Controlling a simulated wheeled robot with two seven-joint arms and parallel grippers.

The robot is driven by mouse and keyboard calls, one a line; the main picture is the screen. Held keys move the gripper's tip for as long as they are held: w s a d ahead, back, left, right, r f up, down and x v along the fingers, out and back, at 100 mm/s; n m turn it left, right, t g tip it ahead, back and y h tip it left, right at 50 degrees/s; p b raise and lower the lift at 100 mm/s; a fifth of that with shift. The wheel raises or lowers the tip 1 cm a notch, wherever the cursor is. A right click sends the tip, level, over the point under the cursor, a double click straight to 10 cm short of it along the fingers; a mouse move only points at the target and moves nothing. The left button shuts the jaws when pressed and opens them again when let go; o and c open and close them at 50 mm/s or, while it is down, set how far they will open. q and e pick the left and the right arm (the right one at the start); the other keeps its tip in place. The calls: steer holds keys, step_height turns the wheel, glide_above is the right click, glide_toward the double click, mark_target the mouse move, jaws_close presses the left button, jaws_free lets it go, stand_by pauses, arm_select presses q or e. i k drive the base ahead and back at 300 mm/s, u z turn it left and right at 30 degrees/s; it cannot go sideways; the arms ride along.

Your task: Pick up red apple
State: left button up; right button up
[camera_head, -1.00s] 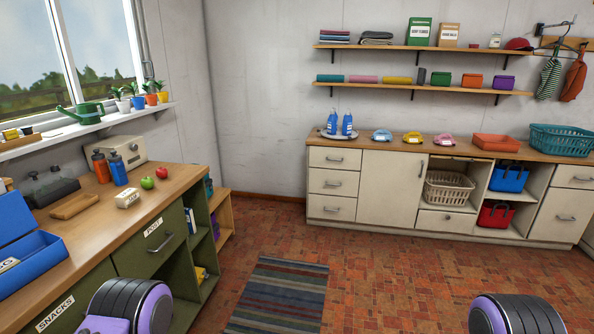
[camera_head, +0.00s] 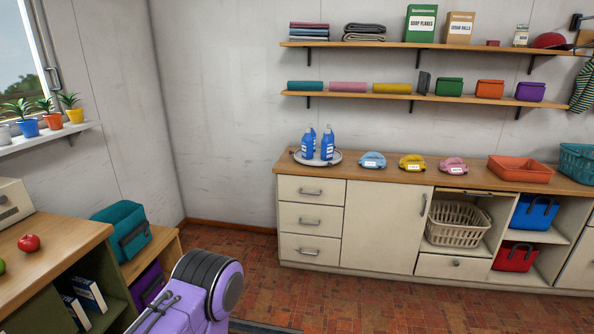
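The red apple (camera_head: 29,243) sits on the wooden top of the green counter at the left, near its right end. A green apple (camera_head: 1,266) is beside it, cut off by the left picture edge. A purple and black part of my arm shows at the bottom, right of the counter. Neither of my grippers shows.
The counter top (camera_head: 62,238) ends just right of the red apple. A lower shelf unit with a teal bag (camera_head: 121,234) stands beyond it. The tiled floor (camera_head: 330,297) is open before the cream cabinets (camera_head: 380,222) at the back.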

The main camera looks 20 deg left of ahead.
mark_target(28, 243)
steer(key=u, duration=0.25)
steer(key=i, duration=0.95)
steer(key=u, duration=1.4)
steer(key=i, duration=0.8)
steer(key=u, duration=0.95)
